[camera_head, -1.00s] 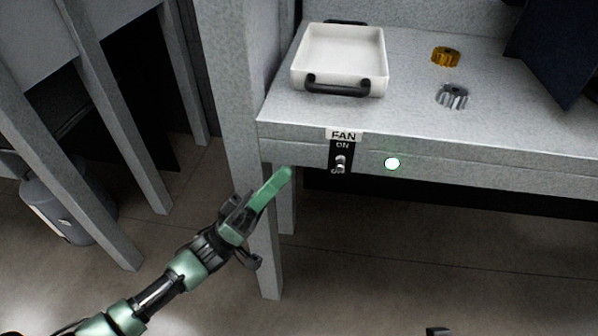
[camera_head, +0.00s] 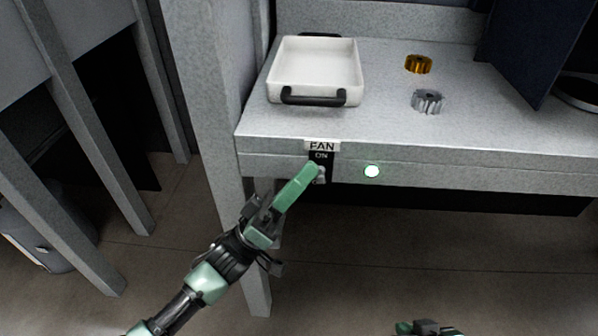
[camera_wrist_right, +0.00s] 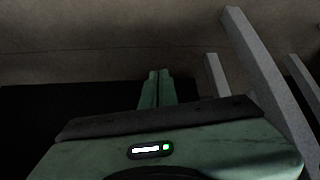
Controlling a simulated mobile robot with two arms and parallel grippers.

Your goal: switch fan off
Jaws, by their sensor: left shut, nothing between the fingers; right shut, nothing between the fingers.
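The fan switch (camera_head: 321,176) is a small metal toggle on a black plate under a white "FAN" label (camera_head: 322,146), on the front edge of the bench. "ON" shows above the toggle; the lower lettering is mostly covered. A round light (camera_head: 372,171) right of it glows white-green. My left gripper (camera_head: 312,170) is shut and empty, its green fingertips at the left side of the toggle; I cannot tell whether they touch. My right gripper shows only in part at the bottom of the head view; in the right wrist view its fingers (camera_wrist_right: 158,76) are shut and empty.
On the bench top (camera_head: 385,125) lie a white tray (camera_head: 313,99) with black handles, a gold gear (camera_head: 418,64) and a grey gear (camera_head: 427,101). A dark blue panel (camera_head: 535,50) stands at right. A bench leg (camera_head: 257,290) stands behind my left arm.

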